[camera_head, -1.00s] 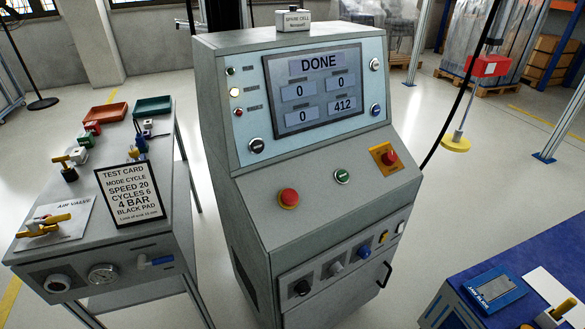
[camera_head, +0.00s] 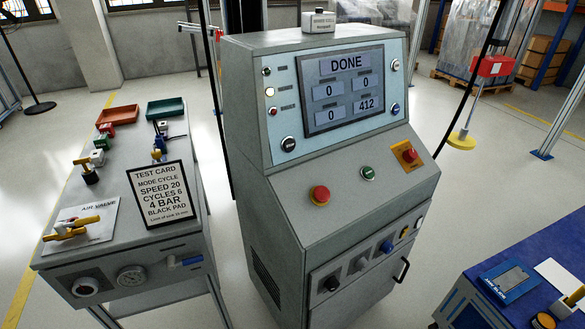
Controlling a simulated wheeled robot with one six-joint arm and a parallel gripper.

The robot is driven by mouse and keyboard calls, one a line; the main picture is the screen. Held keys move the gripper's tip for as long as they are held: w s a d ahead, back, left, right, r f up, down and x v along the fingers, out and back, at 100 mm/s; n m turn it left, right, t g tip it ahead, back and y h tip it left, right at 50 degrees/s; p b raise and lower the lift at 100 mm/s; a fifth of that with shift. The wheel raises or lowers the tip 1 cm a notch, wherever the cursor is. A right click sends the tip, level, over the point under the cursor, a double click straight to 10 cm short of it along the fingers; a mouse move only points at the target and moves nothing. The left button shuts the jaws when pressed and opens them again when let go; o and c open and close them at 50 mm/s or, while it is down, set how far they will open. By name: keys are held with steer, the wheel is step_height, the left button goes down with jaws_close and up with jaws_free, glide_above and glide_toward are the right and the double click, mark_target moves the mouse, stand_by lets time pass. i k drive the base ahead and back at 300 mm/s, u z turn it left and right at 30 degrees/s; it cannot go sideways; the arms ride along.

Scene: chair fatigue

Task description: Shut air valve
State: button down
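The air valve has a yellow lever (camera_head: 70,228) and sits on a white plate marked AIR VALVE (camera_head: 98,222), at the front left of the grey bench (camera_head: 150,250). The lever lies roughly sideways, slanting up to the right. My gripper is not in view.
A grey control console (camera_head: 330,180) stands right of the bench, its screen (camera_head: 343,88) reading DONE. A test card (camera_head: 161,194) stands on the bench. A blue table (camera_head: 530,265) is at the lower right. Open floor (camera_head: 470,190) lies between console and table.

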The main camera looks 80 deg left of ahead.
mark_target(80, 222)
steer(key=u, duration=0.05)
steer(key=k, duration=1.25)
steer(key=u, duration=1.75)
